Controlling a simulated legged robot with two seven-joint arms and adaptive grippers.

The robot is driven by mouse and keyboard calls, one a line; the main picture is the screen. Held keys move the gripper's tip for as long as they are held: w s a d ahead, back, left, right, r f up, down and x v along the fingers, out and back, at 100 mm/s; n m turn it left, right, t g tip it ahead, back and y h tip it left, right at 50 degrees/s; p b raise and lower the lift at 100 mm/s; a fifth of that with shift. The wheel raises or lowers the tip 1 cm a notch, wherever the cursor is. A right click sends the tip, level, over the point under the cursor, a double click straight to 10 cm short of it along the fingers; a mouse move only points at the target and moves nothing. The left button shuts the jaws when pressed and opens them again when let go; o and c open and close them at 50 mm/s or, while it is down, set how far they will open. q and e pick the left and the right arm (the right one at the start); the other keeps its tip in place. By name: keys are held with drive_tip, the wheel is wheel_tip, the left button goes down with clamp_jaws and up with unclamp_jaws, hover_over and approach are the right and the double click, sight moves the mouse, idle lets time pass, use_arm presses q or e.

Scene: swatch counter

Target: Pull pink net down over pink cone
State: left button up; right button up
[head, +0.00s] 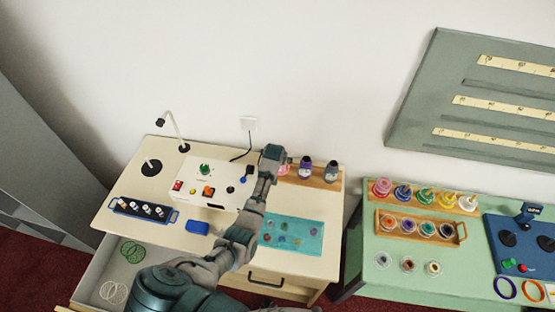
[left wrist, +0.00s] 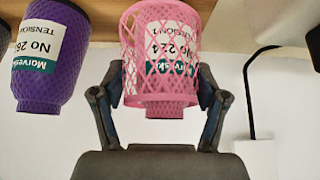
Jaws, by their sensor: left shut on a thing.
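The pink cone (left wrist: 172,40) stands on the wooden rack at the back of the left desk. The left wrist view shows it upside down, with its label seen through lattice. The pink net (left wrist: 135,58) is around the cone, its mesh reaching close to the cone's narrow end. The far part of the net runs out of the wrist picture. My left gripper (left wrist: 161,82) has a finger on each side of the net and is shut on it. In the head view my left gripper (head: 272,156) mostly hides the pink cone (head: 284,169). My right gripper is not in view.
A purple cone (left wrist: 47,55) stands close beside the pink one, with a grey cone (head: 331,170) further right in the head view. A white control box (head: 220,177) and a lamp (head: 182,140) are left of my arm. The wall is close behind.

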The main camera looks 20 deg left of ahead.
use_arm(q)
drive_tip(key=shift+d+r, duration=0.1)
drive_tip(key=shift+d, duration=0.3)
drive_tip(key=o, duration=1)
drive_tip(key=shift+o, duration=0.2)
drive_tip(key=shift+a, duration=0.75)
drive_tip(key=shift+s+d+r, duration=0.1)
drive_tip(key=shift+s+r, duration=0.15)
drive_tip(key=shift+r, duration=0.05)
drive_tip(key=v, duration=1.1)
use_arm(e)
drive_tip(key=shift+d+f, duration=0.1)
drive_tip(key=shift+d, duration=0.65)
